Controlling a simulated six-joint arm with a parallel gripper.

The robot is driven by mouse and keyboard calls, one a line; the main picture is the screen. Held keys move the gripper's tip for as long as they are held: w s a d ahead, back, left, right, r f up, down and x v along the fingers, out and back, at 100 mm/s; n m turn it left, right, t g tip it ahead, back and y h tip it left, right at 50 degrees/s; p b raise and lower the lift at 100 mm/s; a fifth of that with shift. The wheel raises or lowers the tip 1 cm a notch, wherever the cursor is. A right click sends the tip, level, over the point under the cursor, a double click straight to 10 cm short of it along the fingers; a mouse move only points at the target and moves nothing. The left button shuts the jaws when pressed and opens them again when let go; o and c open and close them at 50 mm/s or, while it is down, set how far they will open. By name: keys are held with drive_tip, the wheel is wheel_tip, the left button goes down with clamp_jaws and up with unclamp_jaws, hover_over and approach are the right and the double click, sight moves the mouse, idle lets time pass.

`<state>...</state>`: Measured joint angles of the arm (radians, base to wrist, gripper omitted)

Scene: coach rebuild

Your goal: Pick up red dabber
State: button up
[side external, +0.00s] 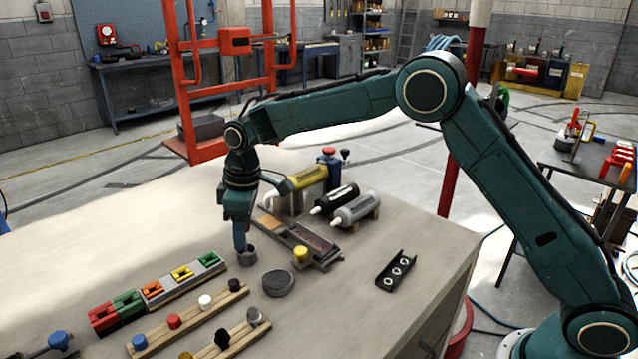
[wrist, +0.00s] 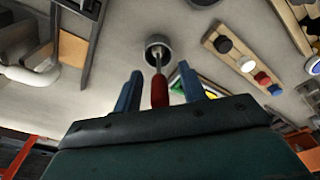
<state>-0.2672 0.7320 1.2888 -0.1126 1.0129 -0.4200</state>
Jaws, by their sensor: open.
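The red dabber (wrist: 159,92), a slim tool with a red handle and a pale metal stem, stands in a small grey cup (wrist: 158,46) in the wrist view. My gripper (wrist: 160,70) is open, with one blue finger on each side of the handle. A gap shows between the handle and each finger. In the side view my gripper (side external: 240,243) points down right over the grey cup (side external: 247,258). The dabber cannot be made out there, hidden by the fingers.
A dark round pad (side external: 278,284) lies right of the cup. A wooden rack (side external: 190,327) with coloured knobs, one red, stands in front. A row of coloured blocks (side external: 130,304) is at left. A metal tray (side external: 312,243) and bottles stand behind.

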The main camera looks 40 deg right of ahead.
clamp_jaws()
drive_tip(key=shift+r, duration=0.15)
drive_tip(key=shift+r, duration=4.9)
